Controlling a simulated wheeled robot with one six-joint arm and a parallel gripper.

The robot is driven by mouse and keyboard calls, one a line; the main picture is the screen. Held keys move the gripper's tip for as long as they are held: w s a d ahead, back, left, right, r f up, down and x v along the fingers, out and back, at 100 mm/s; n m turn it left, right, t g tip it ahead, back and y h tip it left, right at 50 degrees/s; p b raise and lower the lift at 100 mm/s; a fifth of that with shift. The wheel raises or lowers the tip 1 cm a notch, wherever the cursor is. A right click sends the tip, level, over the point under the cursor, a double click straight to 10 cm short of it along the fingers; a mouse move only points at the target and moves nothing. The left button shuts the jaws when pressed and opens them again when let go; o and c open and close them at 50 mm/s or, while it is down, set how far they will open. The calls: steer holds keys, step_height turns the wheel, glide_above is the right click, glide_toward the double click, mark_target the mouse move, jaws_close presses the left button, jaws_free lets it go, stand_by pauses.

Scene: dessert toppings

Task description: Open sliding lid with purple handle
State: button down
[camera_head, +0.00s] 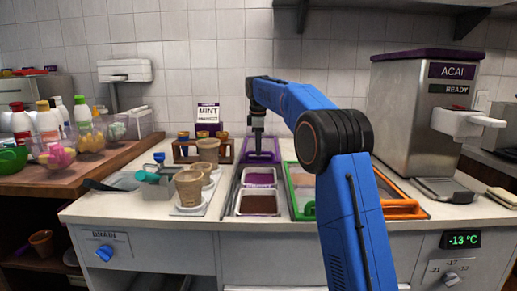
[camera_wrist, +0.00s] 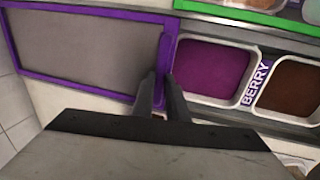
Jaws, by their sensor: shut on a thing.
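The sliding lid is a grey panel in a purple frame. In the wrist view the lid (camera_wrist: 85,42) fills the upper left, and in the head view the lid (camera_head: 263,145) lies at the back of the tray well. Its purple handle (camera_wrist: 163,52) runs along the edge beside the purple-filled tray. My gripper (camera_wrist: 160,85) is shut on the handle, with a finger on each side; in the head view my gripper (camera_head: 258,137) points down at the lid. The purple-filled tray (camera_wrist: 212,70) and brown-filled tray (camera_wrist: 290,85) are uncovered.
A green-framed lid (camera_head: 303,190) and an orange handle (camera_head: 404,209) are to the right of the well. Paper cups (camera_head: 189,187) stand on the left, and a MINT box (camera_head: 208,115) stands behind. The ACAI machine (camera_head: 425,115) stands at right.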

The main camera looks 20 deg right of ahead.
steer(key=c, duration=1.7)
jaws_free()
steer(key=shift+c, duration=0.2)
steer(key=s+a+r, duration=0.1)
steer(key=s+r, duration=0.2)
steer(key=r, duration=1.4)
steer(key=shift+s, duration=0.15)
